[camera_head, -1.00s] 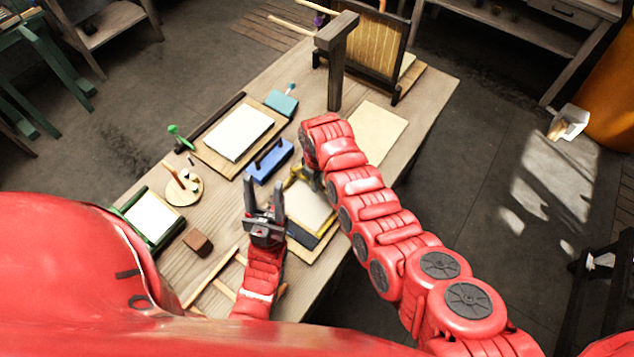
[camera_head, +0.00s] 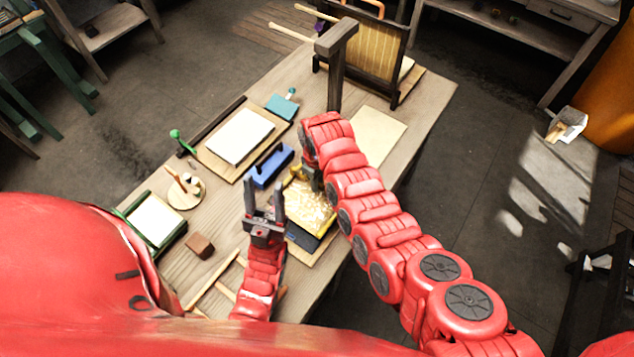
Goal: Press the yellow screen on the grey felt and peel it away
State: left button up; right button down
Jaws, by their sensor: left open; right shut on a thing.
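The yellow screen (camera_head: 309,207) lies at the middle front of the table, its face mottled yellow and white. My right gripper (camera_head: 312,184) is shut at its far edge, partly hidden by my own wrist; the hold seems to be on the screen's yellow frame. A dark grey-blue layer (camera_head: 303,239), perhaps the grey felt, shows below the screen's near edge on a pale board (camera_head: 322,246). I cannot tell whether screen and layer touch. My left gripper (camera_head: 264,202) is open and empty, pointing up the table just left of the screen.
A blue block with a handle (camera_head: 271,166) stands close behind. A white sheet on a board (camera_head: 240,136), a green-framed tray (camera_head: 154,220) and a brown block (camera_head: 200,245) lie left. A dark post (camera_head: 336,75) and an upright framed screen (camera_head: 363,55) stand at the back.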

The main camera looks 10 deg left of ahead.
notch_tip(320, 180, up, 7)
jog(key=p, duration=0.3)
jog(key=shift+f+p, duration=0.15)
jog(key=shift+p, duration=0.15)
jog(key=shift+w+d+f, duration=0.1)
jog(key=shift+w, duration=0.05)
